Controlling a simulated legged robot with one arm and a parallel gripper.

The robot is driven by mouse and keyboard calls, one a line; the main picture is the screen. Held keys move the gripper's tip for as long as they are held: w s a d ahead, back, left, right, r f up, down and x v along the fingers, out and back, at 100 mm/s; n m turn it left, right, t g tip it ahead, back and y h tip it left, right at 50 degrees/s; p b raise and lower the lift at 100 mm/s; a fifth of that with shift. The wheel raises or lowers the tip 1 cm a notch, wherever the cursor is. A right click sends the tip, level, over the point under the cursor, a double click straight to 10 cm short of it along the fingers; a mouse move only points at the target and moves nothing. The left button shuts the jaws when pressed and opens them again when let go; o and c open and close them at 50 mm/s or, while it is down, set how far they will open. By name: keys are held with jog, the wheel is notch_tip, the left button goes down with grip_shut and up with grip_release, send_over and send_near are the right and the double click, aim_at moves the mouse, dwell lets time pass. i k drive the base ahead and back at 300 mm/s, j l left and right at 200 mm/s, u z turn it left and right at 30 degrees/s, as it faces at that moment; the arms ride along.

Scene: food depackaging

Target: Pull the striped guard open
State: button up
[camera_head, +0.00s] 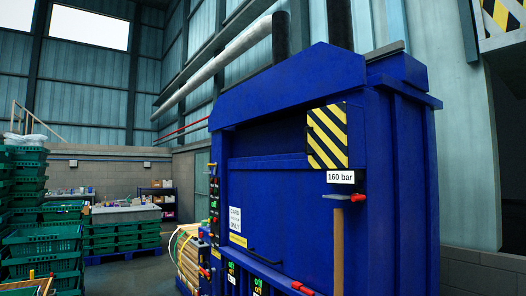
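A guard plate with yellow and black diagonal stripes (328,136) is on the upper right of the front of a large blue press-like machine (275,185). It lies close to flat against the machine front; I cannot tell whether it is fully closed. A white label reading "160 bar" (340,177) is just below it. My gripper is not in view.
A wooden-handled tool (338,250) and a red fitting (358,198) are below the label. A black bar handle (264,256) is lower on the machine. Stacked green crates (45,245) stand at left. Some floor (130,272) shows between crates and machine.

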aim_at(325, 146)
jog(key=i+j+z, duration=0.25)
jog(key=i+j, duration=0.2)
jog(key=i, duration=0.15)
jog(key=i+j+z, duration=0.25)
jog(key=i+j, duration=0.3)
